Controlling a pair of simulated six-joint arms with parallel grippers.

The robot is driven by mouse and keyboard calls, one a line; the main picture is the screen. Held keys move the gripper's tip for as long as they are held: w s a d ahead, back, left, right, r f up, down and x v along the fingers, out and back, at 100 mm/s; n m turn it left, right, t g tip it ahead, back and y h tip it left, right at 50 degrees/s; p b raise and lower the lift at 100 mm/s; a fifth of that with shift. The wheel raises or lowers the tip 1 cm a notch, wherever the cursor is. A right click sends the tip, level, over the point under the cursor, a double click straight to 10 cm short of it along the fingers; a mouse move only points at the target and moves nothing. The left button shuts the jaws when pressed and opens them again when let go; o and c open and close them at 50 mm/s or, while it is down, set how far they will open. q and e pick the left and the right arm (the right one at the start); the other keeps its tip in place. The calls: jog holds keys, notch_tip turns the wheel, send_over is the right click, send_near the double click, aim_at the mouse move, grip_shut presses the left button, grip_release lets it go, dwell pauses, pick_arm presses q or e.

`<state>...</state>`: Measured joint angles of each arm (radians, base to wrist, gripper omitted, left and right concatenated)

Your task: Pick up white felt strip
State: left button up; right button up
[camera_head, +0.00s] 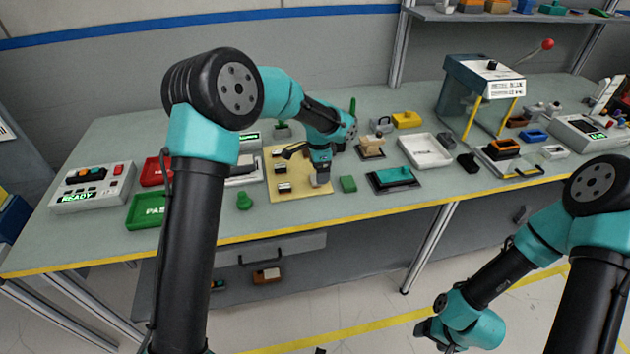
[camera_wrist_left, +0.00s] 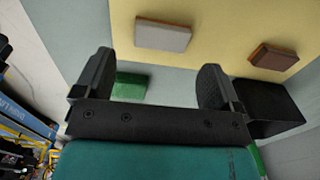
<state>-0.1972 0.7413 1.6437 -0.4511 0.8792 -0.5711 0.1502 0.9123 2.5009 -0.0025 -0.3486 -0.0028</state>
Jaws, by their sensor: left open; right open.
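A pale grey-white strip (camera_wrist_left: 163,36) with brown edges, which looks like the white felt strip, lies on the yellow mat beyond my left fingertips in the left wrist view. My left gripper (camera_wrist_left: 152,78) is open and empty, its two black fingers apart. In the head view the left gripper (camera_head: 320,172) points down over the right part of the mat (camera_head: 300,160), and a pale patch at its tip may be the strip or a finger. My right gripper (camera_head: 430,332) hangs low at the lower right, off the table, holding nothing visible.
A green block (camera_head: 348,184) lies just right of the mat. A brown block (camera_wrist_left: 273,57) is also on the mat. Several small white-topped blocks sit on the mat's left. A white tray (camera_head: 426,151), green bin (camera_head: 147,211) and black-and-teal fixture (camera_head: 394,178) stand around.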

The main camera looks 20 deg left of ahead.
pick_arm(q)
notch_tip(320, 180, down, 3)
jog(key=shift+f, duration=0.2)
dwell(0.4)
jog(key=c, duration=1)
jog(key=shift+r, duration=1.75)
jog(key=s+d, duration=0.2)
jog(key=s, duration=0.5)
jog(key=s+d+r, duration=0.1)
jog(key=s+d, duration=0.1)
jog(key=s, duration=0.6)
jog(key=shift+s+r, duration=0.25)
